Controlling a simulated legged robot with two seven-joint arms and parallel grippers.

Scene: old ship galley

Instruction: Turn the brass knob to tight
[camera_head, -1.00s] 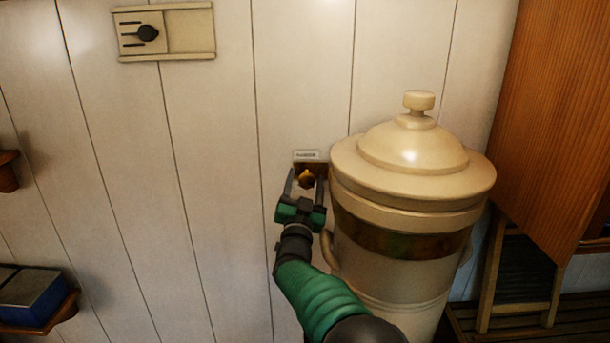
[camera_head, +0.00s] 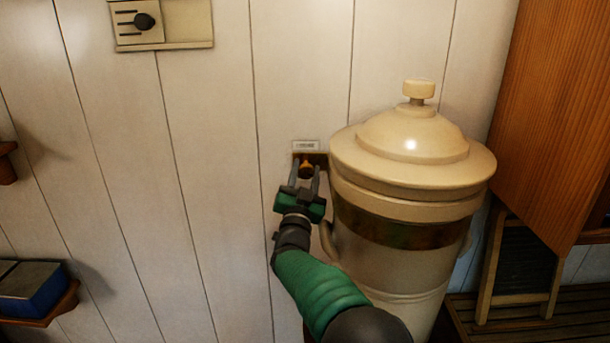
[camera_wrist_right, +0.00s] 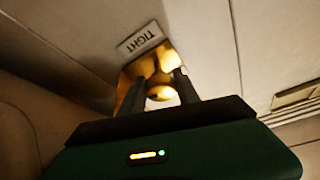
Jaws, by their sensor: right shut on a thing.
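The brass knob (camera_head: 306,170) sits on a small dark mount on the white plank wall, just left of the large cream crock. My right gripper (camera_head: 305,176) reaches up to it, with one finger on each side, shut on the knob. In the right wrist view the knob (camera_wrist_right: 161,91) shows yellow and bright between the two dark fingers (camera_wrist_right: 158,92). The label also shows in the head view (camera_head: 306,146), too small to read there. My left gripper is not in view.
The lidded cream crock (camera_head: 410,185) stands close to the right of my right gripper. A wooden cabinet (camera_head: 550,110) is at right.

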